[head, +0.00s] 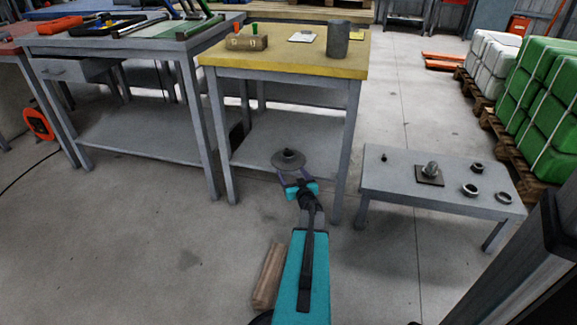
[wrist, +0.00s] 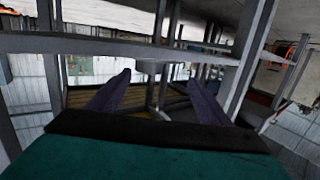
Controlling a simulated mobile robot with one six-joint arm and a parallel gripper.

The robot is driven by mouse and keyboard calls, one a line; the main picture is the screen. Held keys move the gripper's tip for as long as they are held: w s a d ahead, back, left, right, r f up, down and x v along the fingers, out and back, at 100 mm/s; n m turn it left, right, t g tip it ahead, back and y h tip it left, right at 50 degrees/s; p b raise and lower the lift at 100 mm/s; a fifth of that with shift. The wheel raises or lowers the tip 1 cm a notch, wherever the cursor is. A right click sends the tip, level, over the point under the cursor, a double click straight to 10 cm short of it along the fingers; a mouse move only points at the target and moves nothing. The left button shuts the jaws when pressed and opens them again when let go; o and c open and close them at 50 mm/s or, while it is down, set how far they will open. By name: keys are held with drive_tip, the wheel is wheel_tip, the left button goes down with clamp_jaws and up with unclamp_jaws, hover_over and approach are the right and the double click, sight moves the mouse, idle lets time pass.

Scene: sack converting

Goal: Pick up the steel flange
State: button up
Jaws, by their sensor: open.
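In the wrist view, which looks upside down, the two fingers (wrist: 160,95) are spread with nothing clearly held.
The yellow tabletop (head: 285,60) overhangs the shelf, with table legs (head: 220,140) on either side. A low grey table (head: 400,190) at right holds several small metal parts. A wooden block (head: 268,275) lies beside my arm.

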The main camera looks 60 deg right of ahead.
sight(291, 159)
drive_tip(key=shift+s+d+r+t+b, duration=0.15)
drive_tip(key=shift+s+d+t+b, duration=0.1)
drive_tip(key=shift+s+d, duration=0.35)
drive_tip(key=shift+s+d+r+t+b, duration=0.1)
drive_tip(key=shift+s+d+t+b, duration=0.1)
drive_tip(key=shift+s+d, duration=0.35)
drive_tip(key=b+x, duration=0.2)
drive_tip(key=x, duration=0.5)
drive_tip(key=shift+w+d+f+b, duration=0.15)
drive_tip(key=shift+b, duration=0.25)
drive_tip(key=shift+w+d, duration=0.3)
drive_tip(key=shift+w, duration=0.15)
drive_tip(key=shift+w, duration=0.1)
